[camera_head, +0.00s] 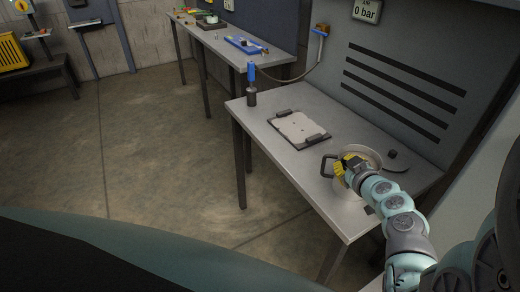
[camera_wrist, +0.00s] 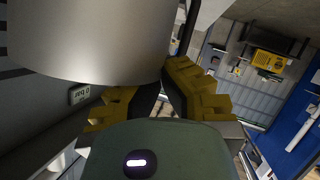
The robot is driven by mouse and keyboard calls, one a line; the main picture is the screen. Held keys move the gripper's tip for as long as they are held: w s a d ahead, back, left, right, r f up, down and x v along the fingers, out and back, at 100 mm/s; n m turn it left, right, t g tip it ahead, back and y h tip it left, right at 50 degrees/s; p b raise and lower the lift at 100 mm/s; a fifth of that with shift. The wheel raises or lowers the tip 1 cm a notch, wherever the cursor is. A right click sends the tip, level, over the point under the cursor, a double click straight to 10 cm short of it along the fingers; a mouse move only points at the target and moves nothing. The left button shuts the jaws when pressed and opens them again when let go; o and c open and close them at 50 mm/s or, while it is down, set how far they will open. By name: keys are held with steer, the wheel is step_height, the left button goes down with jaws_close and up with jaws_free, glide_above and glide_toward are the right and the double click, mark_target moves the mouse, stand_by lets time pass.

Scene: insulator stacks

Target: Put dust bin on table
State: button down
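The dust bin, a pale grey cylinder (camera_head: 369,153) with a dark handle on its left, is at the near right part of the grey table (camera_head: 268,120). I cannot tell whether its base touches the top. My gripper (camera_head: 349,168), with yellow fingers, is at the bin's near side, beside the handle, and hides part of it. In the wrist view the bin (camera_wrist: 90,35) fills the upper left. The gripper fingers (camera_wrist: 153,82) converge close to its curved edge, with a gap between their tips. Whether they clamp the bin is hidden.
A light plate in a dark holder (camera_head: 299,128) lies mid-table. A dark curved item (camera_head: 397,162) is right of the bin. A slotted panel (camera_head: 405,90) rises behind. The floor at left is clear.

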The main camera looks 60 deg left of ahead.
steer(key=c, duration=1.1)
jaws_free()
steer(key=shift+w, duration=0.1)
steer(key=shift+c, duration=0.2)
steer(key=shift+r, duration=0.1)
steer(key=b+v, duration=0.3)
steer(key=v, duration=0.9)
